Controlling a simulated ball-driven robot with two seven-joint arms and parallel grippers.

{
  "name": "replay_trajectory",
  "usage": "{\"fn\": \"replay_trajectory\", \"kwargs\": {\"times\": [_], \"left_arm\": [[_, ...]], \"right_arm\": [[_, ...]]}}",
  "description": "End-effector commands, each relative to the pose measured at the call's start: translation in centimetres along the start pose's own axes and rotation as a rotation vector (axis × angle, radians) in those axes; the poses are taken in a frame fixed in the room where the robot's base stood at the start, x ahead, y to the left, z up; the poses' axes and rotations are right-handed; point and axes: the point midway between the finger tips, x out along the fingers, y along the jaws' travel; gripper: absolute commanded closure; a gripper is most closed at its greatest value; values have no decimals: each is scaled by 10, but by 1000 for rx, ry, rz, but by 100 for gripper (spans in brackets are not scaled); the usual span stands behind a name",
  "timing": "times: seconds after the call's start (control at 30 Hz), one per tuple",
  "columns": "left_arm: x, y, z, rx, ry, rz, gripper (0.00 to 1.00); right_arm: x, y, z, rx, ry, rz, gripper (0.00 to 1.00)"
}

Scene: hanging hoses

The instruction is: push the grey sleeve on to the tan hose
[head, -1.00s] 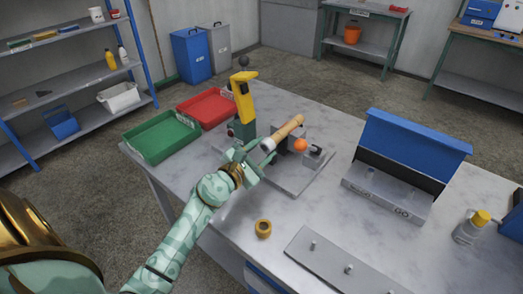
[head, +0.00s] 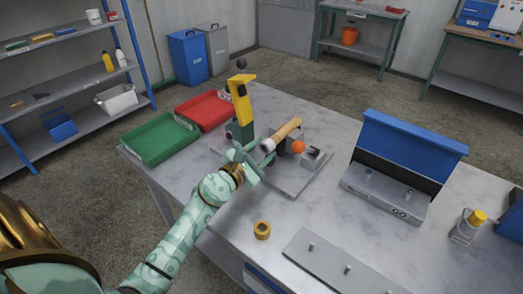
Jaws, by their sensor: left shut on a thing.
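The tan hose (head: 287,130) is a short, thick tube on a grey metal fixture, slanting up to the right. The grey sleeve (head: 267,146), pale in this light, is at the hose's lower left end. It looks in line with the hose, but I cannot tell whether it is around the end or only against it. My left gripper (head: 258,155) is shut on the sleeve, and its fingers hide part of it. My right gripper is not in view.
A yellow and dark green upright tool (head: 243,105) stands close behind my left gripper. An orange ball (head: 298,146) is right of the hose. Green (head: 160,154) and red trays (head: 205,127) lie left. A tan ring (head: 262,229) lies on clear tabletop in front.

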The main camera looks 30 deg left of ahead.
Motion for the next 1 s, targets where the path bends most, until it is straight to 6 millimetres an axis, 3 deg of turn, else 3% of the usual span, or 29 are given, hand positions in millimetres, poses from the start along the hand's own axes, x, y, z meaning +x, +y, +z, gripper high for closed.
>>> {"fn": "replay_trajectory", "kwargs": {"times": [1.0], "left_arm": [[9,0,0,0,0,0,81]], "right_arm": [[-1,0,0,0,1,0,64]]}}
